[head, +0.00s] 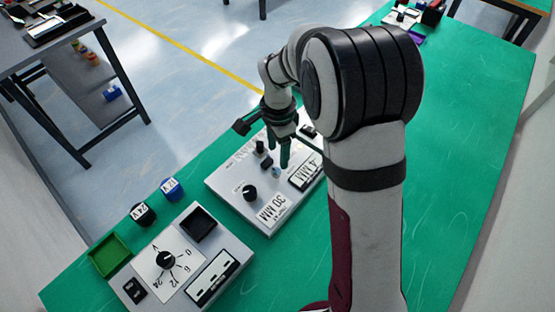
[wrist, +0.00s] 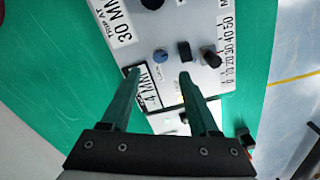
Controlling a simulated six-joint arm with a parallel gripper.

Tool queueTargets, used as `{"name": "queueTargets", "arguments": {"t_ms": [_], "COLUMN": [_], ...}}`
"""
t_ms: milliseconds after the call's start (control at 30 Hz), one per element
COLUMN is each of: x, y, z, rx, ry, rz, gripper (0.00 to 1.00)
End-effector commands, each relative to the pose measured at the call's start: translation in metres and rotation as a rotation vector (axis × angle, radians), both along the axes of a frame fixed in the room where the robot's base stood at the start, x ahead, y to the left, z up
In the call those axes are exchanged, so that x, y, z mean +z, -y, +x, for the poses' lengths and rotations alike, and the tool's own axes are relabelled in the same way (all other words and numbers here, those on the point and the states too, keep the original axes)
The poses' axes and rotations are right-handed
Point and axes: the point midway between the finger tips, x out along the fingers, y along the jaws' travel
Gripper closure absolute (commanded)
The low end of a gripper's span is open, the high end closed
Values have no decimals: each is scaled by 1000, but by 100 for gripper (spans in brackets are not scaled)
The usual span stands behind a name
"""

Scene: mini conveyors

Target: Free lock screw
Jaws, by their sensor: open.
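A small round blue screw knob with a slot (wrist: 160,56) sits on the white panel box (wrist: 200,15); I take it for the lock screw. Small print beside it is too small to read. In the head view it is a tiny blue spot (head: 276,173) on the box (head: 226,190). My gripper (wrist: 160,74) is open, its two dark green fingers apart and empty. In the wrist view the blue knob shows between and just beyond the fingertips, not touched as far as I can see. In the head view my gripper (head: 284,160) hangs over the box.
Close to the blue knob are a black block (wrist: 184,52), a black knob (wrist: 211,58) and a "4 MM/V" display (wrist: 147,90). A larger black dial (head: 250,193) is on the same box. A second box (head: 180,262) stands front left. The green bench (head: 450,150) is clear at right.

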Motion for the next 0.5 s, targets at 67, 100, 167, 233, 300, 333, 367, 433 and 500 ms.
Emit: {"name": "queueTargets", "arguments": {"t_ms": [67,100,167,233,300,333,367,433,500], "x": [-23,-34,-46,-57,-65,-67,-69,-72,-73], "y": [0,0,0,0,0,0,0,0,0], "z": [-1,-1,-1,0,0,0,0,0,0], "rx": [0,0,0,0,0,0,0,0,0], "ry": [-5,-5,-3,-2,-1,-1,0,1,1], "rz": [-1,-1,-1,0,0,0,0,0,0], "gripper": [39,39,39,39,39,39,39,39,39]}}
